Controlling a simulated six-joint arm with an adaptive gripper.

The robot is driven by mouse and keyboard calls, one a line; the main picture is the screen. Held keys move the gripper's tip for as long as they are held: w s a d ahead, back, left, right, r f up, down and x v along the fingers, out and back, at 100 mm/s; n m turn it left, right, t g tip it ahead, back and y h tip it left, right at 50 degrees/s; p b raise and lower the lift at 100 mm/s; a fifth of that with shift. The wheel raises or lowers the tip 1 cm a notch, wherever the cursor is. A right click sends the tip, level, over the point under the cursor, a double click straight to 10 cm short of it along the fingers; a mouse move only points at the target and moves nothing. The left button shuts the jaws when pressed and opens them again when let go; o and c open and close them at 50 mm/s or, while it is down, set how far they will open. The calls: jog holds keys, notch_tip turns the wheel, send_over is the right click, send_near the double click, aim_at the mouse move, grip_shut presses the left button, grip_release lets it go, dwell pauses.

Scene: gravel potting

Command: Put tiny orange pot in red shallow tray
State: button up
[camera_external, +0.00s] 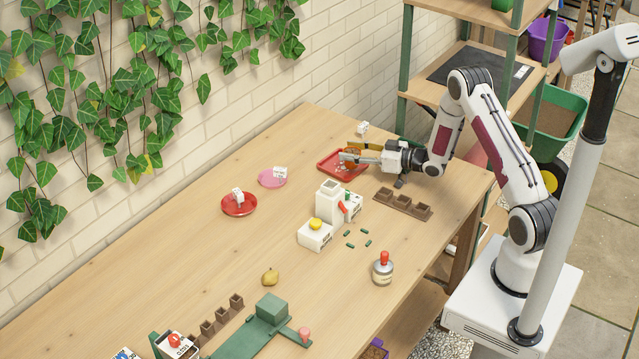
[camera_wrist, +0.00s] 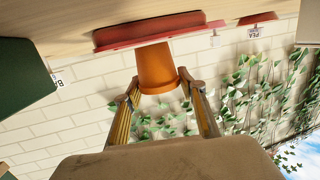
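The tiny orange pot (camera_wrist: 158,66) is between my fingertips in the wrist view, which looks upside down; its wide rim faces away from the table. My gripper (camera_wrist: 159,80) has one finger against each side of it near the rim. The red shallow tray (camera_wrist: 160,29) is right behind the pot's base. In the external view my gripper (camera_external: 347,158) is level over the red tray (camera_external: 341,177); the pot is hard to make out there. I cannot tell whether its base touches the tray.
A pink saucer (camera_external: 271,180) and a round red saucer (camera_external: 238,207) with white labels lie left of the tray. A white box device (camera_external: 329,203), a brown cell strip (camera_external: 402,204) and small green pieces (camera_external: 350,245) are in front. The left table is clearer.

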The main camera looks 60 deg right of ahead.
jog(key=shift+o, duration=0.8)
jog(key=shift+f, duration=0.55)
jog(key=shift+r, duration=0.15)
jog(key=shift+r, duration=0.45)
jog(key=v, duration=1.2)
jog(key=shift+r, duration=0.15)
